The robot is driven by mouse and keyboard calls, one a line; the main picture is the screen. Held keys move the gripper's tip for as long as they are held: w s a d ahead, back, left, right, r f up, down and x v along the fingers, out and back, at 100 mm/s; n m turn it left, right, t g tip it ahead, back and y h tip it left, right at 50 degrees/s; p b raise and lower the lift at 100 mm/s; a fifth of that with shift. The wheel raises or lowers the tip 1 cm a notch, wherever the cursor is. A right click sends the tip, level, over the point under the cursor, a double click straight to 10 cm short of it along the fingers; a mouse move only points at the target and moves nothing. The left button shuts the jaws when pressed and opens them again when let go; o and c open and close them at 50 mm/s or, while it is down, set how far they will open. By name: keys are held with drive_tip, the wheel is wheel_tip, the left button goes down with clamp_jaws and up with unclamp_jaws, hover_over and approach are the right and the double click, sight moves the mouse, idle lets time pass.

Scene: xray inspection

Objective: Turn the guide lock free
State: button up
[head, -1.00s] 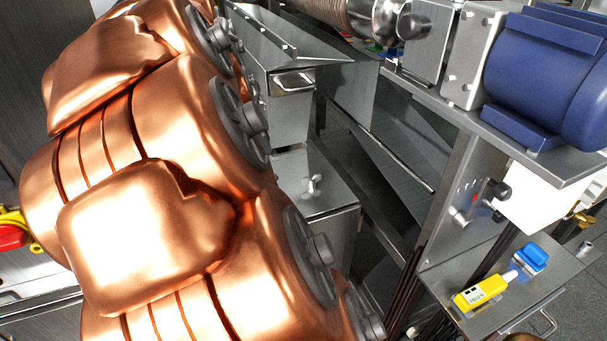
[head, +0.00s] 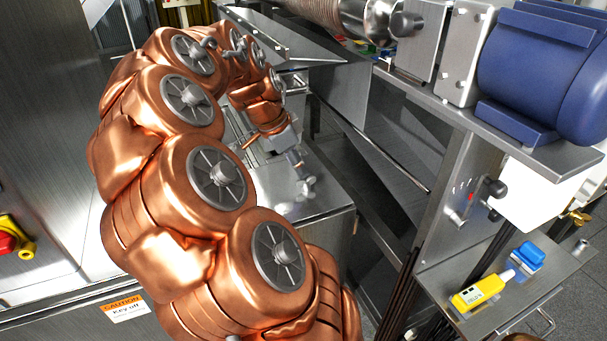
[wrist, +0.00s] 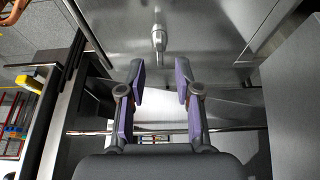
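A small bright metal handle (wrist: 158,38) stands out from a steel surface in the wrist view, straight ahead of my gripper. It looks like the guide lock, but no label on it is readable. My gripper (wrist: 163,82) is open and empty; its two purple-padded fingers stand apart, with the handle beyond the gap, not between them. In the head view my gripper (head: 294,156) is small and blurred, just above the handle (head: 307,185) on the steel box top. The exact gap between them cannot be told there.
A steel chute (head: 335,90) and frame lie right of the arm, with a blue motor (head: 545,75) on a shelf. A black-knobbed lever (head: 495,188) sits on an upright plate. A yellow device (head: 482,291) lies on a lower shelf. A red emergency button (head: 8,243) is at left.

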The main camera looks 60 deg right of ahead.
sight(306, 184)
drive_tip(key=shift+x, duration=2.15)
drive_tip(key=shift+c, duration=0.4)
clamp_jaws()
